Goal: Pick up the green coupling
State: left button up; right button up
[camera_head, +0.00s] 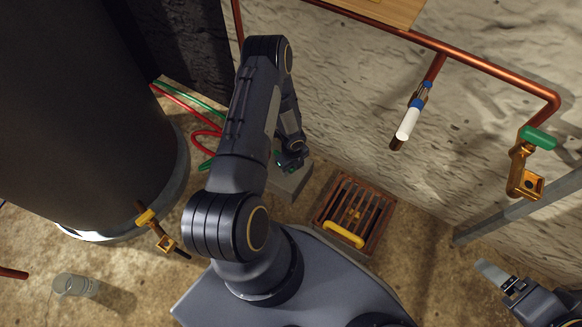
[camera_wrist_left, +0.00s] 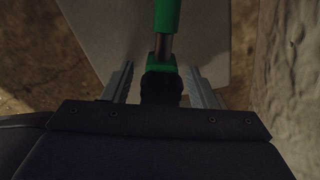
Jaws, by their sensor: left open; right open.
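The green coupling (camera_wrist_left: 165,15) shows at the top middle of the left wrist view, a green sleeve on a metal stem with a green block below it. Small green bits of it (camera_head: 291,168) show at the left gripper in the head view. My left gripper (camera_head: 287,163) is low over a grey block (camera_head: 288,188). In the left wrist view its fingers (camera_wrist_left: 162,85) stand open, one each side of the green block, with gaps visible. The coupling's lower end is hidden by a dark part. My right gripper (camera_head: 495,275) is open at the lower right, far from it.
A rusty grate (camera_head: 372,210) with a yellow handle lies right of the block. A dark tank (camera_head: 90,120), red and green hoses (camera_head: 205,133), a brass valve (camera_head: 156,229) and a clear jar (camera_head: 75,286) are left. Copper pipes (camera_head: 480,68) and a green-handled valve (camera_head: 537,138) are along the wall.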

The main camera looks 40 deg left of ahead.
pick_arm(q)
jog(key=shift+r, duration=0.1)
jog(key=shift+c, duration=0.4)
jog(key=c, duration=1)
jog(key=shift+r+p, duration=0.4)
jog(key=shift+r, duration=0.2)
notch_tip(320, 180, up, 3)
jog(key=shift+f+p, duration=0.2)
jog(key=shift+p, duration=0.65)
jog(key=s+d+r+p, duration=0.1)
jog(key=s+d+r, duration=0.1)
jog(key=s+r, duration=0.2)
jog(key=s+d+r+p, duration=0.2)
jog(key=s+r, duration=0.3)
jog(key=s, duration=0.3)
jog(key=shift+s+d, duration=0.35)
jog(key=shift+d, duration=0.5)
jog(key=shift+r, duration=0.1)
